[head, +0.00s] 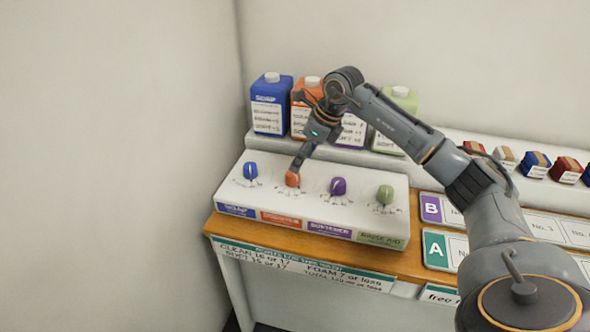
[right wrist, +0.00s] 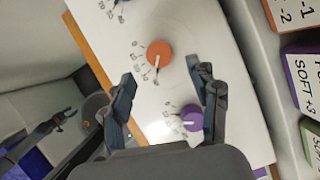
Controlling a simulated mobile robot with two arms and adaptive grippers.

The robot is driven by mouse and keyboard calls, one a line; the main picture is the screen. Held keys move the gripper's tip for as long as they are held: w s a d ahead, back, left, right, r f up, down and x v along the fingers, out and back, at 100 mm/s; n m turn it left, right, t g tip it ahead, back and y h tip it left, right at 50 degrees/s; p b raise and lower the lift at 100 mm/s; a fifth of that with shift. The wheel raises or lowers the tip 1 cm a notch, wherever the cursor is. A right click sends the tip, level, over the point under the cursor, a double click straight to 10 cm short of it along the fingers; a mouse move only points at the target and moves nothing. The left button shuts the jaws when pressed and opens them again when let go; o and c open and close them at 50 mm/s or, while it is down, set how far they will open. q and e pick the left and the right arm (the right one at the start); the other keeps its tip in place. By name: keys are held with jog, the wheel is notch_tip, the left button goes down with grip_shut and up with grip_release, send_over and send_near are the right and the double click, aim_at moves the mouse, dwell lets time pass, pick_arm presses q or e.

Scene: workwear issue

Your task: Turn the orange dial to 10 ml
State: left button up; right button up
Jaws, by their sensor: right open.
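The orange dial (head: 292,179) stands on the sloped white panel (head: 232,190), second from the left in a row of dials. In the right wrist view the orange dial (right wrist: 159,50) shows a white pointer line aimed down and slightly left. Small printed marks lie around its left side; their numbers are too small to read. My right gripper (head: 297,167) is above the orange dial in the head view. In the right wrist view the right gripper (right wrist: 164,78) is open, its fingertips apart on either side, just below the dial. Contact cannot be told.
A blue dial (head: 250,171) is to the left; a purple dial (head: 338,187) and a green dial (head: 385,195) are to the right. Blue (head: 269,105), orange, purple and green bottles stand behind. Signs A (head: 436,248) and B (head: 431,208) lie at right.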

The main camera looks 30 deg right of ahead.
aim_at(293, 178)
jog(key=p+x, duration=0.1)
jog(key=x, duration=0.5)
jog(key=shift+w+a+f, duration=0.15)
jog(key=shift+c, duration=0.3)
jog(key=c, duration=1.1)
